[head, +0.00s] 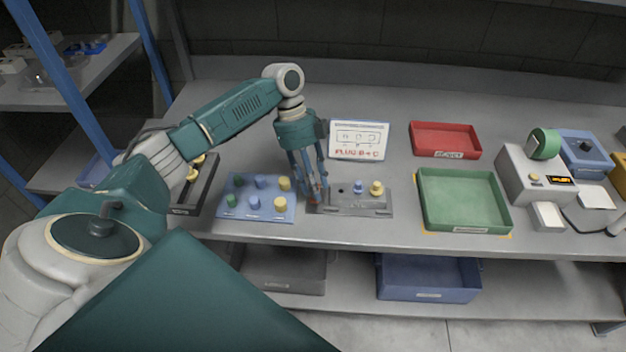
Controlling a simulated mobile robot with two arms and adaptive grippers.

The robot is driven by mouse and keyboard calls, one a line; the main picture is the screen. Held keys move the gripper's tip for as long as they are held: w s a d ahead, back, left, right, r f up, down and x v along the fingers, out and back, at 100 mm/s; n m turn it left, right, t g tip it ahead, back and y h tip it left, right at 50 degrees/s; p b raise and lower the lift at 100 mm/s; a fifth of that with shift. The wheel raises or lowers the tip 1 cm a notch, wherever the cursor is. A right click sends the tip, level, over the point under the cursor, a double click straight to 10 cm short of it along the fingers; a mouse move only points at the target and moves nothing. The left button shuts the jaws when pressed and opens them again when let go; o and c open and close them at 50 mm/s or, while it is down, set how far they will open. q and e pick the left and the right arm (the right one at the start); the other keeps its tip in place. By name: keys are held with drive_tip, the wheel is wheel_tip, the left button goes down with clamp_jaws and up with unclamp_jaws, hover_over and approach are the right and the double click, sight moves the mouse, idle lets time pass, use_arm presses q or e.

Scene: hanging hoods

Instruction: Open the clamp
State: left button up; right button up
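A grey metal fixture plate (352,208) lies at the front of the bench, with a blue plug (358,188) and a yellow plug (377,188) on it. My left gripper (314,196) points down over the plate's left end. A small orange-red part, perhaps the clamp's handle (313,188), shows between or just behind its fingers. The fingers hide most of the clamp, so I cannot tell how it stands or whether the gripper touches it. The finger gap is too small to judge. My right gripper is not in view.
A blue board (240,211) with several plugs lies left of the fixture. A green tray (464,201) and a red reject tray (444,140) are to the right. A device with a display (536,174) stands farther right.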

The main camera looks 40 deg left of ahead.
use_arm(q)
drive_tip(key=v, duration=1.2)
drive_tip(key=shift+s+f, duration=0.1)
idle(0.4)
